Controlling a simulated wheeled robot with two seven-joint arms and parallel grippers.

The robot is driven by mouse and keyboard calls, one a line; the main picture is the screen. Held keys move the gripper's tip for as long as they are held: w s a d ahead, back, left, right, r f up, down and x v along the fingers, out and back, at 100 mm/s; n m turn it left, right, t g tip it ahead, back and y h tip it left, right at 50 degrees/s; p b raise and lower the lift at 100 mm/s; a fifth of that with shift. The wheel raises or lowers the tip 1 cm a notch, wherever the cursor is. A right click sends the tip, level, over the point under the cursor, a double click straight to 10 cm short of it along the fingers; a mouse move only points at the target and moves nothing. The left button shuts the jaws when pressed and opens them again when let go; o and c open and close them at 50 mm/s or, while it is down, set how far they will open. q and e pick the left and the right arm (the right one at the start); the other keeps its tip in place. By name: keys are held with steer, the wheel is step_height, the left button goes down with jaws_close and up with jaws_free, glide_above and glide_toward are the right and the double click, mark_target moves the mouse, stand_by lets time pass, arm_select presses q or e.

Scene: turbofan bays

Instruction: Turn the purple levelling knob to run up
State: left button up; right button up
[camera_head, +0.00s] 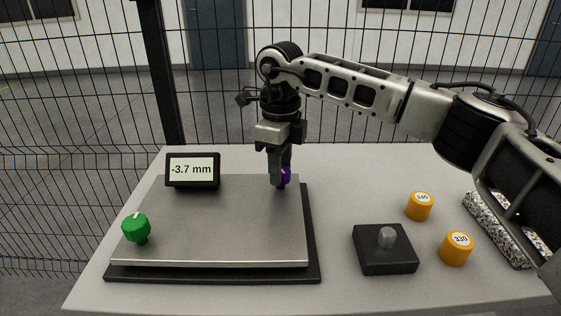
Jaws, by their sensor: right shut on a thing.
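The purple levelling knob (287,177) is at the far right corner of the grey metal plate (220,225). My right gripper (280,181) points down over that corner and is shut on the purple knob, hiding much of it. A green knob (136,228) with a white mark stands at the plate's near left corner. A display (193,169) behind the plate reads -3.7 mm. My left gripper is not in view.
To the right stand a black block (384,249) with a grey peg and two orange weights, marked 240 (419,206) and 330 (456,248). A speckled slab (497,229) lies at the right under my arm. A wire fence (400,60) stands behind the table.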

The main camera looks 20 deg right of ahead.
steer(key=n, duration=0.4)
steer(key=shift+r+n, duration=0.15)
steer(key=shift+n, duration=0.25)
steer(key=n, duration=0.3)
steer(key=shift+w+n+p, duration=0.1)
steer(key=shift+n+p, duration=0.2)
steer(key=shift+p, duration=0.1)
steer(key=n, duration=1.5)
steer(key=shift+p, duration=0.3)
steer(key=n, duration=0.4)
steer(key=shift+n, duration=1.9)
